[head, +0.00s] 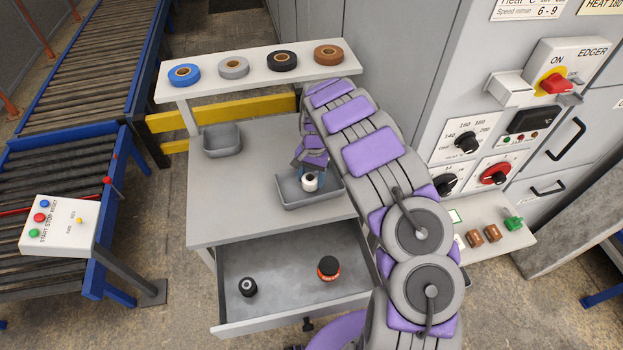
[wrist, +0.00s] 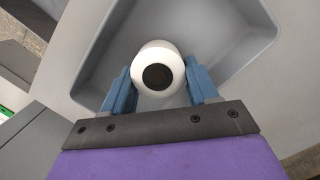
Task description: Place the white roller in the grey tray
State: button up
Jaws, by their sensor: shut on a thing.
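The white roller (head: 310,183) has a dark round end and is held by my gripper (head: 309,176) at the grey tray (head: 325,197) on the table. In the wrist view the roller (wrist: 158,68) sits between the two blue fingers of my gripper (wrist: 160,92), which are shut on it. The tray's sloped walls and floor (wrist: 105,55) show around and beyond the roller. The roller is over or inside the tray; I cannot tell whether it touches the floor. My arm hides part of the table to the right of the tray.
A smaller grey tray (head: 222,140) stands at the table's back left. An open drawer (head: 285,290) below holds a black roller (head: 247,286) and an orange-and-black one (head: 328,268). A shelf (head: 262,75) behind carries several tape rolls. The edger machine (head: 500,120) is at right.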

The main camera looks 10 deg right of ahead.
jog(key=shift+a+f, duration=0.2)
jog(key=shift+f, duration=0.2)
jog(key=shift+a+r, duration=0.1)
jog(key=shift+a, duration=0.05)
jog(key=o, duration=1.1)
jog(key=shift+d, duration=0.25)
